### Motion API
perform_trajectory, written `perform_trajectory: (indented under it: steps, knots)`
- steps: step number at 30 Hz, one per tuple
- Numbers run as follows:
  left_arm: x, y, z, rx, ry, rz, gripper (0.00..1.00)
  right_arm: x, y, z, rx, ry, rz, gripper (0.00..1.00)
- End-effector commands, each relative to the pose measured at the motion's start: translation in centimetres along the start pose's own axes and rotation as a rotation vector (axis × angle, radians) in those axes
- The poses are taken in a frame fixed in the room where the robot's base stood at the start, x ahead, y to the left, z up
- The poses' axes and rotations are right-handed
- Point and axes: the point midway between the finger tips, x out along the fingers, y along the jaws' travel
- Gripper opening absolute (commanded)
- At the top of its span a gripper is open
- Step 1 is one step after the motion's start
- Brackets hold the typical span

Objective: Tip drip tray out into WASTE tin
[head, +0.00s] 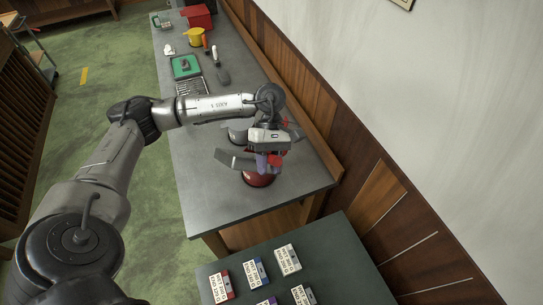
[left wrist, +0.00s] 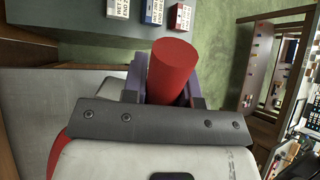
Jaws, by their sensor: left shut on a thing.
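My left gripper (head: 268,163) is over the near end of the grey bench, shut on what looks like the drip tray's red handle. In the left wrist view the red cylindrical handle (left wrist: 174,68) sits between the dark purple fingers. A grey, flat piece that looks like the drip tray (head: 234,159) sticks out to the left of the fingers in the head view. A red round tin (head: 257,180) stands on the bench just below the gripper; its top is partly hidden and no WASTE label is readable. My right gripper does not show.
A grey round item (head: 237,134) stands behind the gripper. Farther along the bench are a green tray (head: 186,67), a yellow jug (head: 195,37) and a red box (head: 197,16). A dark table (head: 335,255) with several labelled boxes is nearer. A wall borders the right.

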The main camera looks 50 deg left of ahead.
Motion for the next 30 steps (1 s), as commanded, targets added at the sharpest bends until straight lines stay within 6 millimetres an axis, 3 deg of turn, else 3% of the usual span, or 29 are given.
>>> perform_trajectory:
  steps: [10, 30]
  knots:
    - [1.9, -0.3, -0.1, 0.013, 0.055, 0.04, 0.0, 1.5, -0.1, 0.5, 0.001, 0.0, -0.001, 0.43]
    - [9.6, -1.1, -1.0, 0.06, 0.286, 0.216, 0.0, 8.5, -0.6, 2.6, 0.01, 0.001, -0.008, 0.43]
